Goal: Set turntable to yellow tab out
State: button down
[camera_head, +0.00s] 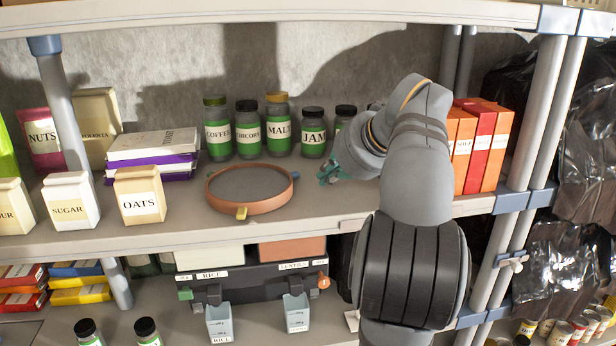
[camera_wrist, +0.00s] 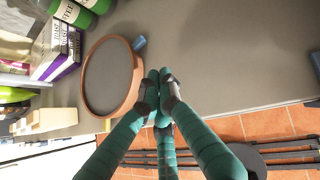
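The turntable (camera_head: 250,208) is a round grey disc with an orange-brown rim on the middle shelf. A yellow tab (camera_head: 241,213) sticks out at its front, toward the shelf's front edge. A blue tab (camera_head: 295,175) shows at its right side. My gripper (camera_head: 328,174) is right of the turntable, apart from the blue tab. Its green fingertips (camera_wrist: 159,78) are together with nothing between them.
Jars stand behind the turntable, including malt (camera_head: 278,130) and jam (camera_head: 313,135). Orange and red boxes (camera_head: 480,145) stand right of my arm. The upper shelf (camera_head: 280,12) hangs above. The shelf surface around the turntable's front is clear.

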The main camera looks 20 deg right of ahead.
jog(key=x, duration=0.4)
jog(key=shift+a, duration=0.1)
jog(key=w, duration=0.1)
jog(key=w+p, duration=0.1)
jog(key=w, duration=0.1)
jog(key=w+a+p, duration=0.1)
jog(key=shift+w+f, duration=0.25)
jog(key=shift+w, duration=0.1)
jog(key=shift+s+d, duration=0.1)
